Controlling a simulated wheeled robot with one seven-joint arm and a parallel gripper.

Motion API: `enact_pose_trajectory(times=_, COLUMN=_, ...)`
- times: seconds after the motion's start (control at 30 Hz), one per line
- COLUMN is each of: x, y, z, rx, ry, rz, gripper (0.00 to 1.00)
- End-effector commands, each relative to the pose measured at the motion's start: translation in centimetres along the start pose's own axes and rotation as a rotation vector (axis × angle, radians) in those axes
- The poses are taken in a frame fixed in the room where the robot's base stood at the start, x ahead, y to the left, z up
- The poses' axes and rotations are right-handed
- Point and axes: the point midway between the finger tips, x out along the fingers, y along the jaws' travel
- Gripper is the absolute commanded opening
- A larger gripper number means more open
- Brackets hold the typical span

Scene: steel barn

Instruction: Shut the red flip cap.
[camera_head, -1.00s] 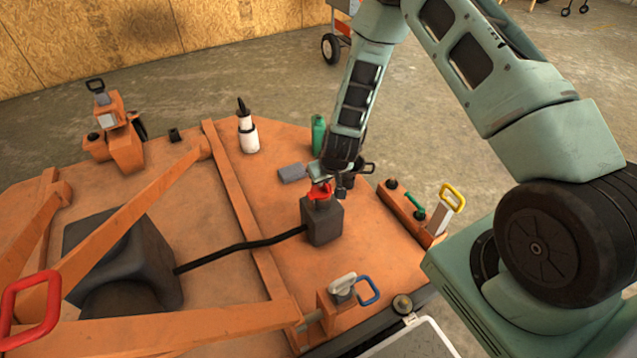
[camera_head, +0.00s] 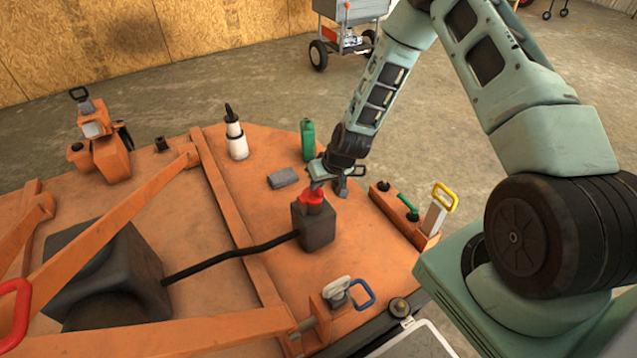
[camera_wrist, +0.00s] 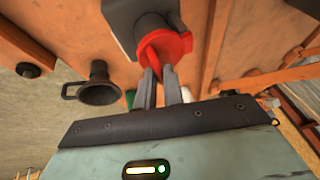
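The red flip cap (camera_head: 311,196) sits on top of a dark grey box-shaped container (camera_head: 314,228) on the orange machine deck. In the wrist view the cap (camera_wrist: 166,46) shows as a red ring with a red flap inside, standing away from the ring. My gripper (camera_head: 318,184) is right at the cap, coming from above and behind. In the wrist view my gripper's two grey fingers (camera_wrist: 159,72) are close together with a narrow gap, their tips at the flap's lower edge. I cannot tell whether they touch or pinch the flap.
A black hose (camera_head: 230,252) runs from the container to a large dark block. A grey block (camera_head: 283,178), a white bottle (camera_head: 236,142) and a green bottle (camera_head: 308,140) stand behind. A yellow handle (camera_head: 446,196) is at right, a blue handle (camera_head: 362,294) in front.

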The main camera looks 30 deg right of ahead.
Motion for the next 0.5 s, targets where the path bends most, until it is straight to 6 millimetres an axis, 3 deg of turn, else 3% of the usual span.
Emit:
enact_pose_trajectory(times=0.03, x=0.1, y=0.0, z=0.0, rx=0.000, ry=0.001, rz=0.000, gripper=0.23)
enact_pose_trajectory(times=0.07, x=0.1, y=0.0, z=0.0, rx=0.000, ry=0.001, rz=0.000, gripper=0.30)
enact_pose_trajectory(times=0.37, x=0.0, y=0.0, z=0.0, rx=0.000, ry=0.001, rz=0.001, gripper=0.30)
enact_pose_trajectory(times=0.5, x=-1.2, y=0.0, z=-0.1, rx=0.000, ry=0.002, rz=0.001, gripper=0.30)
